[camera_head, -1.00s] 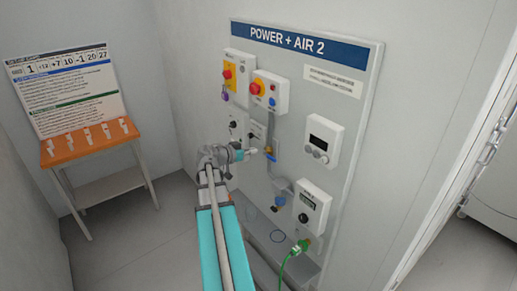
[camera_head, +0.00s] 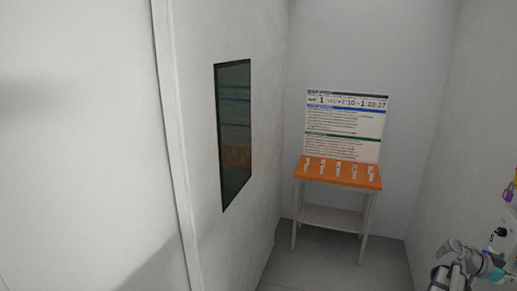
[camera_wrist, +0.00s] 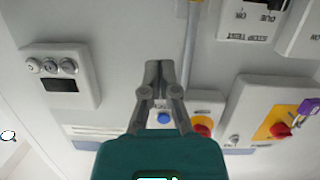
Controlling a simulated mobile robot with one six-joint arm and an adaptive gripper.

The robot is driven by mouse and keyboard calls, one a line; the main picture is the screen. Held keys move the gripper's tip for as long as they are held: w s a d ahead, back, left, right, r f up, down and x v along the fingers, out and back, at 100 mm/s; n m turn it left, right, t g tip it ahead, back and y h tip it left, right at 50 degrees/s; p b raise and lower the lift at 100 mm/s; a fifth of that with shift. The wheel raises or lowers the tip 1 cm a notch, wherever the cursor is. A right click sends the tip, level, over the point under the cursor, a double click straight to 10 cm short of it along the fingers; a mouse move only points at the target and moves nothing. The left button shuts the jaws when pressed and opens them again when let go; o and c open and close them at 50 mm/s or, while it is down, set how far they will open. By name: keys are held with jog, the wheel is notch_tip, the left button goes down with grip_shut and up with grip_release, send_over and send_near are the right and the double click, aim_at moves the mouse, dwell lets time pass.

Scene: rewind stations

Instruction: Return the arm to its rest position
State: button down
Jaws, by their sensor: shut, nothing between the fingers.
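My gripper (camera_wrist: 158,70) is shut and empty in the wrist view, its two grey fingers together in front of the panel. The fingers partly cover the area around a blue button (camera_wrist: 164,117). In the head view only part of my arm shows at the bottom right corner, close to the wall panel. The fingertips cannot be made out there.
In the wrist view, a white box with knobs (camera_wrist: 60,76), a red button (camera_wrist: 202,126) and a yellow switch plate (camera_wrist: 272,124) with a purple padlock (camera_wrist: 306,108) surround my gripper. An orange-topped table (camera_head: 338,173) stands in the corner by a dark window (camera_head: 234,135).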

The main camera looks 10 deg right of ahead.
jog(key=w+a+f+n+t+y, duration=0.2)
jog(key=w+a+f+n, duration=0.2)
jog(key=w+a, duration=0.45)
jog(key=w+a+f+n+t+y, duration=0.25)
jog(key=w+a, duration=0.25)
jog(key=a, duration=0.6)
jog(key=w+a+f+n+t+y, duration=0.1)
jog(key=w+a+f+n+t, duration=0.1)
jog(key=w+a+f+n, duration=0.5)
jog(key=a+f+n+t+y, duration=0.1)
jog(key=a+n+y, duration=0.6)
jog(key=a, duration=2.8)
jog(key=n, duration=0.2)
jog(key=shift+w+a+n, duration=0.25)
jog(key=shift+w+n, duration=0.1)
jog(key=shift+w, duration=0.05)
jog(key=shift+y, duration=0.25)
